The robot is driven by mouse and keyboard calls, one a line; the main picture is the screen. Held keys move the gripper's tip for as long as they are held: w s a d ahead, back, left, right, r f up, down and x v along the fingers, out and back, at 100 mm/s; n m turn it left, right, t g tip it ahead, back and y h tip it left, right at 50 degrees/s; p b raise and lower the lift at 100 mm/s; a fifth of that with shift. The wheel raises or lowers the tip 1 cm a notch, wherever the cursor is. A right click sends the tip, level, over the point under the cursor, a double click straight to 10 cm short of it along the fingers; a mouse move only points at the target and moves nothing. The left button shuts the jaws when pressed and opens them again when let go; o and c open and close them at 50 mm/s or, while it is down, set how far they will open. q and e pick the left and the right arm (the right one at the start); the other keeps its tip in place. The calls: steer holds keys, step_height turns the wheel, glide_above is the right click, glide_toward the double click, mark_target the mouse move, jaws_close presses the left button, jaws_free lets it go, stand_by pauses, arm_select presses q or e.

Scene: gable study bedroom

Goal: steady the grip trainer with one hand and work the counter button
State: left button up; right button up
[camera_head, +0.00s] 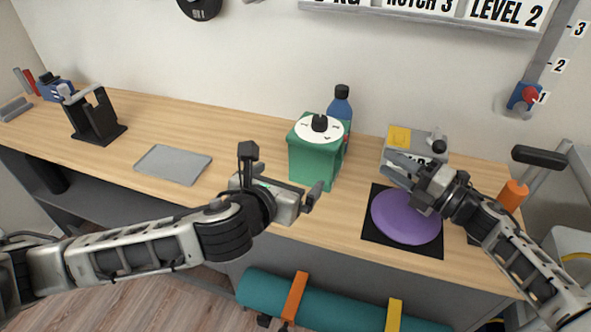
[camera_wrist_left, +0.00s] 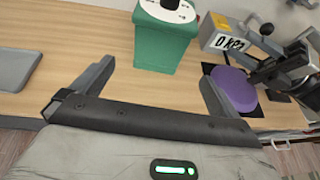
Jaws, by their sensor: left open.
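I cannot tell for sure which object is the grip trainer, and no counter button is clearly readable. A green box (camera_head: 313,164) with a white dial and black knob on top stands mid-table. A grey box (camera_head: 420,145) with a yellow top patch stands at the back right; in the left wrist view it (camera_wrist_left: 222,42) reads "0 kg". My left gripper (camera_head: 281,170) is open and empty in front of the green box, apart from it. My right gripper (camera_head: 402,168) is over the purple disc (camera_head: 405,217), close to the grey box; its jaw gap is unclear.
The disc lies on a black mat (camera_head: 372,238). A blue bottle (camera_head: 341,105) stands behind the green box. A grey tray (camera_head: 173,165) and a black stand (camera_head: 95,118) are at left. An orange cylinder (camera_head: 513,195) is at right. The table between tray and stand is clear.

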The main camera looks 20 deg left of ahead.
mark_target(309, 161)
arm_select(q)
steer(key=x, duration=1.5)
steer(key=shift+w+d+f, duration=0.1)
steer(key=shift+w+f, duration=0.05)
steer(key=shift+f, duration=0.05)
steer(key=c, duration=0.8)
steer(key=shift+o, duration=0.2)
arm_select(e)
jaws_close()
stand_by(1.2)
